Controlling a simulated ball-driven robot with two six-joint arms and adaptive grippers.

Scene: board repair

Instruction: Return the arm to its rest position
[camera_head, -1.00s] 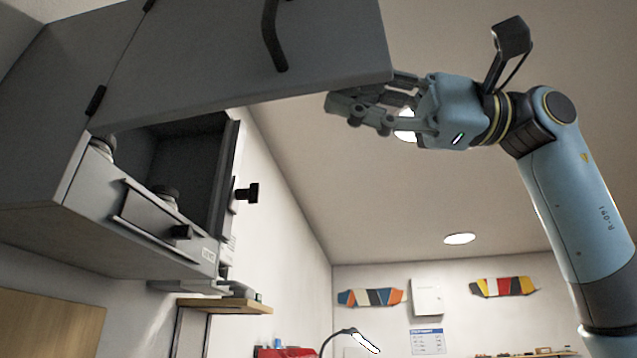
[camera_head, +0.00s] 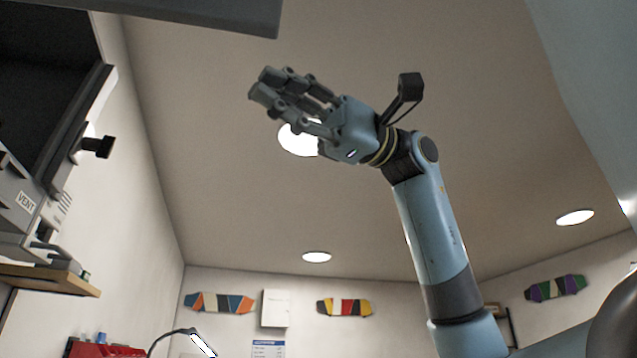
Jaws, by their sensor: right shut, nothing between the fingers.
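My right gripper (camera_head: 262,88) is raised high in the middle of the view, in front of the ceiling. Its fingers are shut, point to the upper left and hold nothing. It is apart from the grey cabinet door (camera_head: 215,12), whose lower edge shows at the top left. My right arm (camera_head: 430,225) reaches up from the lower right, with its light blue forearm upright and slightly tilted. My left gripper is not in view.
The dark open cabinet (camera_head: 45,80) stands at the left, with a black knob (camera_head: 98,147) on its side and a vent label below. A wooden shelf (camera_head: 45,280) juts out beneath. Skateboard decks (camera_head: 219,303) hang on the far wall. Open space surrounds the gripper.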

